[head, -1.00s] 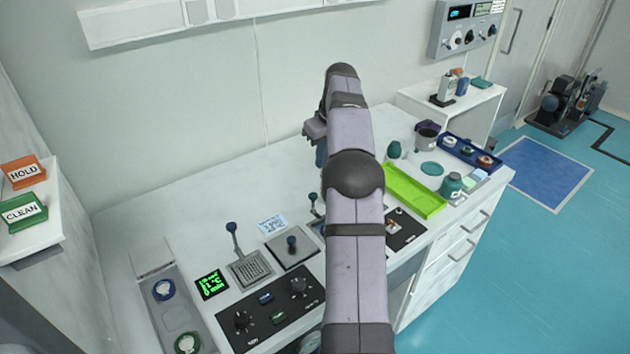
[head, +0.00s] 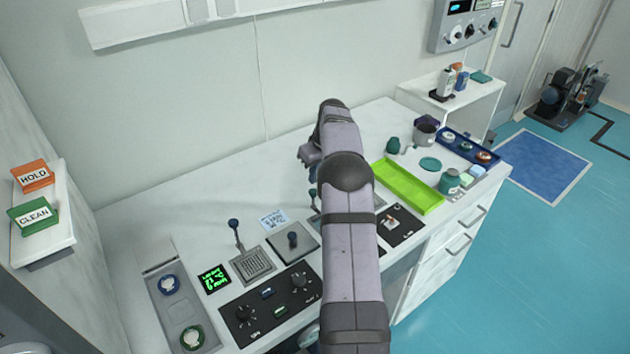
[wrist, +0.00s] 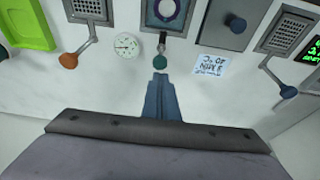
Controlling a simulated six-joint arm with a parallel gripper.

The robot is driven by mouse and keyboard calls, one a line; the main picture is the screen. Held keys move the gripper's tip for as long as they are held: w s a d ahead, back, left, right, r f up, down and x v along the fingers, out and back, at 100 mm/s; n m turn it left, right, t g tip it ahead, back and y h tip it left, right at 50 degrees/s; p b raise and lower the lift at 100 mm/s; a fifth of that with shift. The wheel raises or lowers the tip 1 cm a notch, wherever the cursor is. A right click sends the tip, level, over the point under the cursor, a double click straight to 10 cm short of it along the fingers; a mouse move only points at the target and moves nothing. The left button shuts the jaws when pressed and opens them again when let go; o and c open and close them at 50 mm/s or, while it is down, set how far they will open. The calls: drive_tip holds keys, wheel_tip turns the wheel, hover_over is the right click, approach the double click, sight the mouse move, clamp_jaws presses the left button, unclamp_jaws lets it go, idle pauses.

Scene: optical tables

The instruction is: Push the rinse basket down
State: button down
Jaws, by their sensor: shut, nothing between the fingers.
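My gripper (wrist: 160,80) is shut and empty, its blue fingers pointing at a lever with a dark teal knob (wrist: 160,62). The fingertips are just short of the knob or at it; I cannot tell whether they touch. This lever belongs to a station with a purple-ringed round opening (wrist: 166,10). In the head view the gripper (head: 312,176) is just above that knob (head: 312,194), and my arm hides most of the station. No label marks the rinse basket, so I cannot tell which lever works it.
A perforated plate (head: 254,265) with a blue-knobbed lever (head: 234,224) stands at the left. In the wrist view, an orange-knobbed lever (wrist: 68,60) and a round dial (wrist: 126,44) are to the left, a note (wrist: 210,65) to the right. A green tray (head: 408,186) lies right of my arm.

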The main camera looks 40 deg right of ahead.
sight(313, 191)
drive_tip(key=shift+f+p, duration=0.7)
drive_tip(key=shift+f, duration=1.15)
